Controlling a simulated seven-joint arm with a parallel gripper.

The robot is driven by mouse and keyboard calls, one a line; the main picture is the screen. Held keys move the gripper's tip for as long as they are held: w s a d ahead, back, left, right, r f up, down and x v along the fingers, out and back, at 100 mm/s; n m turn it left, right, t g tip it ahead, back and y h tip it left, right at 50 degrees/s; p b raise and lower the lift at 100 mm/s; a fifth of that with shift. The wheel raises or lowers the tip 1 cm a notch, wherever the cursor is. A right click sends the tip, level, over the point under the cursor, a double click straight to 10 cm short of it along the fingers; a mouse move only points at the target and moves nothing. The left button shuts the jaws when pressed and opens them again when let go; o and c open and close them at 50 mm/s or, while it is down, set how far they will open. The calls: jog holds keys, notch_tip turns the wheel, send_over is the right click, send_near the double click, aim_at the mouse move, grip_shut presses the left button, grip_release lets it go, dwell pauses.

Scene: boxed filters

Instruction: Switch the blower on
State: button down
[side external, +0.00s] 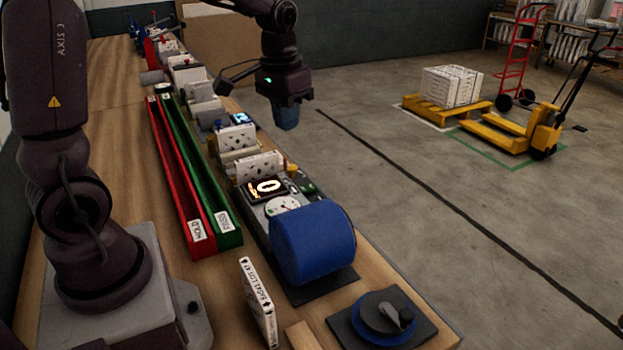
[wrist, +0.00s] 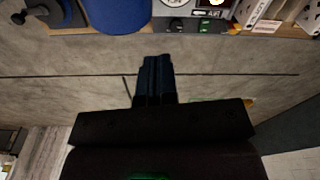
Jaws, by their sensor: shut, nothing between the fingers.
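The blower appears to be the big blue drum (side external: 313,241) on the bench, with a round dial (side external: 283,205) and a lit display (side external: 266,187) behind it. A small dark green panel (side external: 304,182) sits beside the display; I cannot make out its switch position. In the wrist view the blue drum (wrist: 121,14) is at the top edge, and a green panel (wrist: 211,26) is right of it. My gripper (side external: 286,118) is shut and empty, raised at the floor side of the bench. Its fingers (wrist: 157,72) point over the floor, apart from the blower.
White filters (side external: 258,168) stand in a row behind the display. A red tray (side external: 182,180) and a green tray (side external: 205,180) run along the bench. A white box (side external: 258,302) stands at the front, near a black round device (side external: 383,314). Open floor lies right of the bench.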

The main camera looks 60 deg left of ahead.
jog(key=g, duration=0.1)
send_over(311, 186)
jog(key=s+d, duration=0.2)
jog(key=s, duration=0.1)
notch_tip(311, 186, down, 12)
jog(key=w+a+m, duration=0.1)
jog(key=w+a+r+m, duration=0.1)
jog(key=w, duration=0.1)
notch_tip(311, 186, down, 14)
